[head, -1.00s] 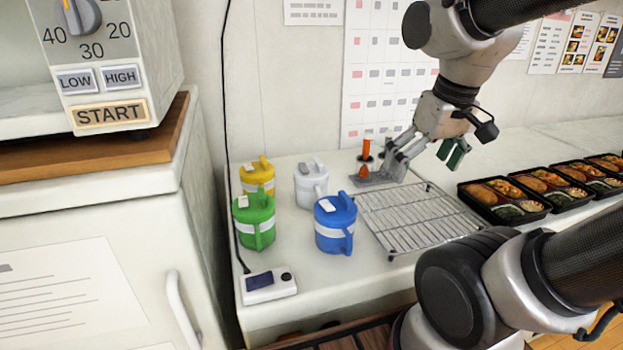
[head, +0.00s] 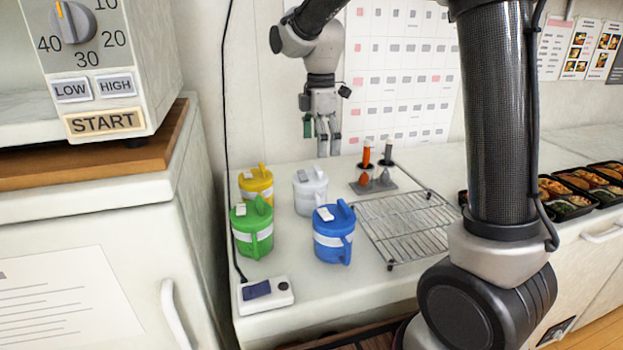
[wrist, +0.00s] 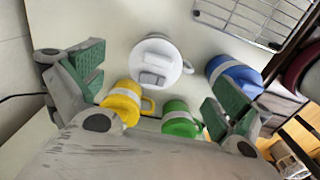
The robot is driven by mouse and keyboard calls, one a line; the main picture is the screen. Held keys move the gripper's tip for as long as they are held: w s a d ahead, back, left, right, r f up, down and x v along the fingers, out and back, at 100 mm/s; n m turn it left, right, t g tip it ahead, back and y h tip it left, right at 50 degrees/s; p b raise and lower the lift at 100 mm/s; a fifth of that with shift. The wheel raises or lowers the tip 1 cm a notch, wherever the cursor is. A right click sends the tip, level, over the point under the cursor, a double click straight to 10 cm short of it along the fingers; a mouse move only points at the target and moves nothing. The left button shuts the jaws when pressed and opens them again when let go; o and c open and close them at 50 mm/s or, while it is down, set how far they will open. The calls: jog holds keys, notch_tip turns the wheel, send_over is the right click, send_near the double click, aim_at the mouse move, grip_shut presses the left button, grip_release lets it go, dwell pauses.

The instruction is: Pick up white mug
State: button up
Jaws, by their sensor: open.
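The white mug (head: 310,192) stands upright with its lid on, on the white counter among three coloured mugs. It also shows in the wrist view (wrist: 158,62), seen from above, beyond the open fingers. My gripper (head: 322,150) is open and empty, pointing down, above and a little behind the white mug in the head view. In the wrist view my gripper (wrist: 150,95) has its green pads wide apart, and the mug is not between its fingertips.
A yellow mug (head: 257,185), a green mug (head: 252,228) and a blue mug (head: 333,233) stand close by. A wire rack (head: 405,225) and a holder (head: 373,184) with utensils lie to the right. The wall calendar (head: 400,80) is behind my gripper.

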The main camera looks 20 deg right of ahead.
aim_at(319, 168)
notch_tip(319, 168, down, 8)
jog(key=shift+w+r, duration=0.1)
jog(key=shift+r, duration=0.1)
jog(key=c, duration=1.2)
